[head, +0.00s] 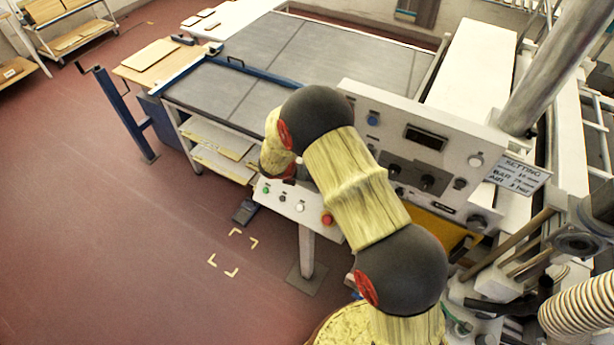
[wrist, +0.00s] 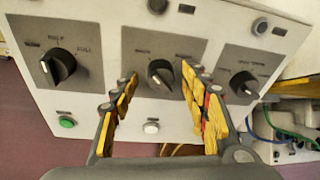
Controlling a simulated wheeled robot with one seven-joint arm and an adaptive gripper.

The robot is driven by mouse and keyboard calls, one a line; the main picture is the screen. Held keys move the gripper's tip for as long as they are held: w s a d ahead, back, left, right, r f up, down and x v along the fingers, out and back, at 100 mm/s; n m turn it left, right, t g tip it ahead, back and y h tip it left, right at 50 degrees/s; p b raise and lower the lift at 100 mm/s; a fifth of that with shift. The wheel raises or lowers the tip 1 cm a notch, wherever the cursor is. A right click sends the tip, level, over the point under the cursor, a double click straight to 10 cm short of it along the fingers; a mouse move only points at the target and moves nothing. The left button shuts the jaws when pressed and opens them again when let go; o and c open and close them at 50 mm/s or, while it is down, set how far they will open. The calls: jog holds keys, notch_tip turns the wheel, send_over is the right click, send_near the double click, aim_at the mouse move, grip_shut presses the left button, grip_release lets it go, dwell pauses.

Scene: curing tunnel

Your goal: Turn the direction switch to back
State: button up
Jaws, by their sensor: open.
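In the wrist view, a grey panel carries three black rotary switches on grey plates. The middle switch (wrist: 160,74) sits between the fingers of my gripper (wrist: 161,82). The fingers are open, one on each side of its knob, and I cannot tell whether either touches it. The left switch (wrist: 58,67) and right switch (wrist: 243,86) lie outside the fingers. The small labels above the middle knob are too blurred to read surely, so I cannot confirm which switch sets direction or where its pointer stands. In the head view my arm hides my gripper.
A green button (wrist: 66,122) and a white button (wrist: 151,127) sit below the switches. In the head view, a button console (head: 327,219) stands on a post beside my arm. A large control panel (head: 352,90) is to the right. Open red floor lies left.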

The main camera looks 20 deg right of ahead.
jog(key=v, duration=1.2)
jog(key=s+d+m+y+b, duration=0.2)
jog(key=s+m+y+b, duration=0.1)
jog(key=s+m+b, duration=1)
jog(key=s+d+r+m+t+y+b, duration=0.1)
jog(key=s+d+m+y+b, duration=0.1)
jog(key=s+m+b, duration=1.2)
jog(key=s+d+m, duration=0.1)
jog(key=s+m, duration=0.1)
jog(key=s, duration=0.3)
jog(key=shift+s+d+r+y, duration=0.25)
jog(key=shift+d+y, duration=0.05)
jog(key=shift+y, duration=0.1)
jog(key=shift+c, duration=0.6)
